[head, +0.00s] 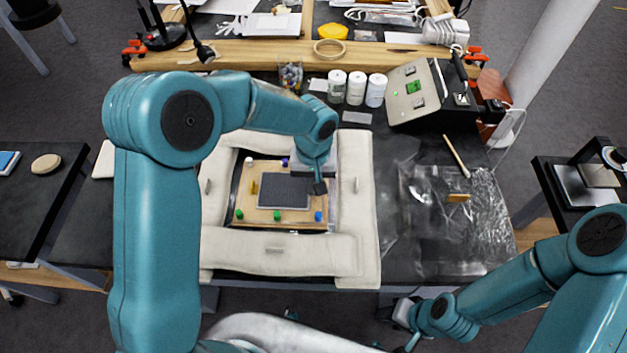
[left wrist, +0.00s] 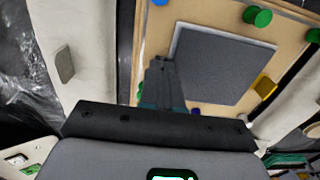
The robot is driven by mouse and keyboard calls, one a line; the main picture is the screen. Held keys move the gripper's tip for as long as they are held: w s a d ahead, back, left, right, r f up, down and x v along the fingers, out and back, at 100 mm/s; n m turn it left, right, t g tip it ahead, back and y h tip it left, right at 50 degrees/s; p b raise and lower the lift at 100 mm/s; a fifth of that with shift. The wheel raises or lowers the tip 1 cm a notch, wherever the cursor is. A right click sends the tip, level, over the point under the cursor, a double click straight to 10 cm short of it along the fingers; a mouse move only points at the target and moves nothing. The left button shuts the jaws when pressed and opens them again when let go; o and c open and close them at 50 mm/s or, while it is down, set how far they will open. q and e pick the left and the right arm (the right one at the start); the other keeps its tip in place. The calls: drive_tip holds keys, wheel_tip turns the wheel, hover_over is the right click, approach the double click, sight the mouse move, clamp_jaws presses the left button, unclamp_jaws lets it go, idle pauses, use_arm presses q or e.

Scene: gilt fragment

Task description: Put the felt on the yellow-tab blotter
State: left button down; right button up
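A dark grey square sheet (head: 284,192) lies flat on a wooden board (head: 246,214). A small yellow tab (head: 254,187) stands at its left side; it also shows in the left wrist view (left wrist: 263,87). The frames do not settle whether this sheet is the felt or the blotter. My left gripper (head: 319,187) points down over the board's right part, beside the sheet's edge. Its fingers (left wrist: 164,80) look closed together, with nothing clearly between them. The board's far right corner is hidden by my left wrist. My right gripper (head: 407,342) is low at the bottom edge, poorly visible.
Off-white padded bars (head: 357,205) frame the board. Green pegs (head: 277,215) and a blue peg (head: 318,216) rise from it. White jars (head: 356,88) and a control box (head: 416,92) stand behind. Clear film (head: 432,230) covers the table at right.

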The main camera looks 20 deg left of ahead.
use_arm(q)
drive_tip(key=c, duration=1.3)
unclamp_jaws()
drive_tip(key=shift+o, duration=0.2)
drive_tip(key=shift+w, duration=0.1)
wheel_tip(320, 180, up, 16)
drive_tip(key=b, duration=0.1)
drive_tip(key=shift+r, duration=0.15)
